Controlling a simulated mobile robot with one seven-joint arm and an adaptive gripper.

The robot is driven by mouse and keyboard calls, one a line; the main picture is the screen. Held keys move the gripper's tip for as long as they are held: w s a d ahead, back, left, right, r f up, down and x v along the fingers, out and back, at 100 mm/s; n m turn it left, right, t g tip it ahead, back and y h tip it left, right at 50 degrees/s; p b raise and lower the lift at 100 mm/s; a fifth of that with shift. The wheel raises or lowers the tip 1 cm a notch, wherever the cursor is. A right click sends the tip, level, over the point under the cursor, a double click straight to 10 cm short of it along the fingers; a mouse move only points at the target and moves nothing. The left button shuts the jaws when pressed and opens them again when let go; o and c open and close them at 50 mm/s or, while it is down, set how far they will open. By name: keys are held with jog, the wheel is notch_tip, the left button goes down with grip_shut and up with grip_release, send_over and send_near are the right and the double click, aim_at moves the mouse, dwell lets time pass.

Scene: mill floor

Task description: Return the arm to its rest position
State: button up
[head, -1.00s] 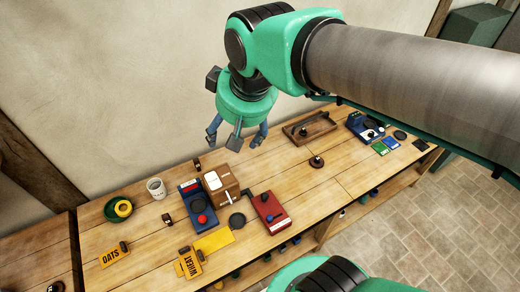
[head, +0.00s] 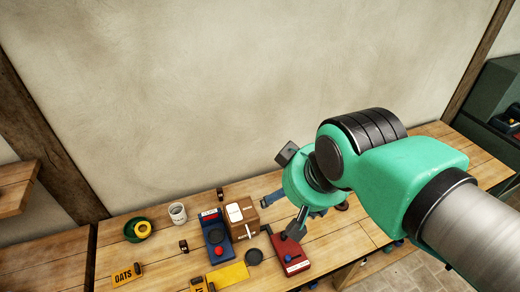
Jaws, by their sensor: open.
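My green arm reaches in from the right in the head view and bends down at the wrist. My gripper (head: 281,213) points down toward the workbench (head: 140,208), its fingers spread with nothing seen between them. In the picture it overlaps the area just right of the brown box (head: 243,222) and above the red device (head: 290,256). I cannot tell its exact height or whether it touches anything. My arm hides the right part of the bench.
On the bench stand a blue device (head: 215,237), a white mug (head: 178,213), a green bowl (head: 131,232) with a yellow ring (head: 143,230), an OATS sign (head: 126,274) and a yellow sheet (head: 227,274). The plain wall (head: 230,90) rises behind. A dark green cabinet (head: 488,100) stands far right.

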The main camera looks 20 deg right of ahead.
notch_tip(320, 180, down, 17)
jog(key=b, duration=1.6)
jog(key=shift+r, duration=0.2)
jog(key=shift+o, duration=0.5)
jog(key=shift+w+r, duration=0.1)
